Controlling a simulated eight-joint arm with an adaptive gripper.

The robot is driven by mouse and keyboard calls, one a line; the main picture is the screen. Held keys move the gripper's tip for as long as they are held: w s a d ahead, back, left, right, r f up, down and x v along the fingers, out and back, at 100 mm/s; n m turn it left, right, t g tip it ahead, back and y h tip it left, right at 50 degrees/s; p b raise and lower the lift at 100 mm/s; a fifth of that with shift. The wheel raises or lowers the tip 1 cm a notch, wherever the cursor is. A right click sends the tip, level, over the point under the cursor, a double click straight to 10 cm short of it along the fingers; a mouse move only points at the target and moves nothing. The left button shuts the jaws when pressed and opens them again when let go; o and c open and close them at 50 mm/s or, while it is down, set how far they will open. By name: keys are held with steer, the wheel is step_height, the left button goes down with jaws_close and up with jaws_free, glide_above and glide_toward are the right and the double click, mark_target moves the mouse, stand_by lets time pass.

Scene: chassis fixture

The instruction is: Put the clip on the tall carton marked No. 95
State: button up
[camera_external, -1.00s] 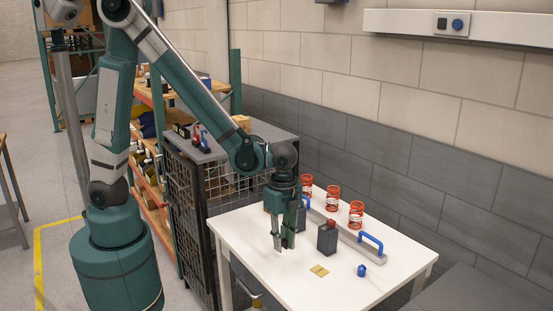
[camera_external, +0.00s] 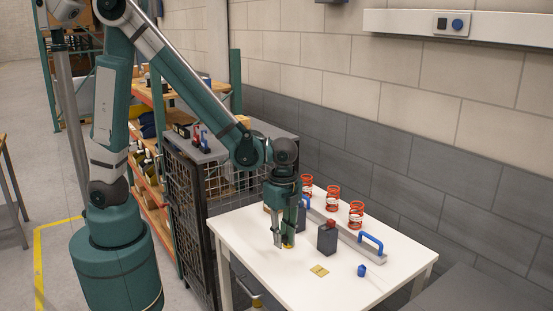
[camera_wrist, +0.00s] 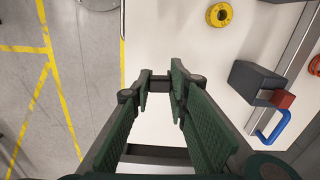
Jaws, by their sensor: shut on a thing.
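My gripper (camera_external: 283,243) points down over the left part of the white table, and it also shows in the wrist view (camera_wrist: 160,88). Its fingers are closed in on a small dark piece (camera_wrist: 160,82) at the tips, which may be the clip; its shape is hard to make out. A tan box (camera_external: 267,209) stands behind my gripper, mostly hidden by it. Another tan box (camera_external: 241,122) sits on the dark cabinet. I can read no number on either, so I cannot tell which carton is No. 95.
A yellow ring (camera_wrist: 219,14) lies close by. A blue-handled bar (camera_external: 340,232) and red springs (camera_external: 356,214) line the back.

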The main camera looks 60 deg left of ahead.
steer(key=w+a+r+p, duration=0.2)
steer(key=w+a, duration=0.4)
steer(key=a, duration=0.5)
steer(key=w+a+r+p, duration=0.2)
steer(key=w+a+r, duration=0.3)
steer(key=a, duration=0.6)
steer(key=w+a+r+m+p, duration=0.1)
steer(key=w+a+r, duration=0.3)
steer(key=w+a, duration=0.5)
steer(key=a+p, duration=0.1)
steer(key=a, duration=0.2)
steer(key=shift+r+p, duration=0.15)
steer(key=shift+p, duration=0.2)
steer(key=shift+f, duration=2.95)
steer(key=shift+f, duration=0.1)
steer(key=shift+f, duration=2)
steer(key=shift+f, duration=0.2)
